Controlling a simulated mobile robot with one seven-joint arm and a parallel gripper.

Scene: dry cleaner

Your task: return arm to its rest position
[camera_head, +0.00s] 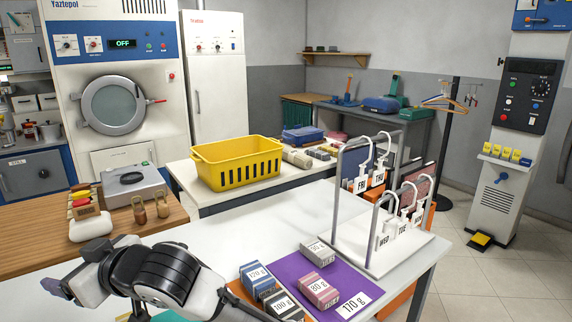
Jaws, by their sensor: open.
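My arm (165,272) shows at the bottom left, white with black joint bands, bent over the near left part of the white table (262,226). No held object shows.
Near my arm, labelled blocks including 120 g (256,277) and 80 g (319,290) stand around a purple mat (288,271). A day-labelled rack (340,205) stands right of them. A yellow basket (237,162) stands behind.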

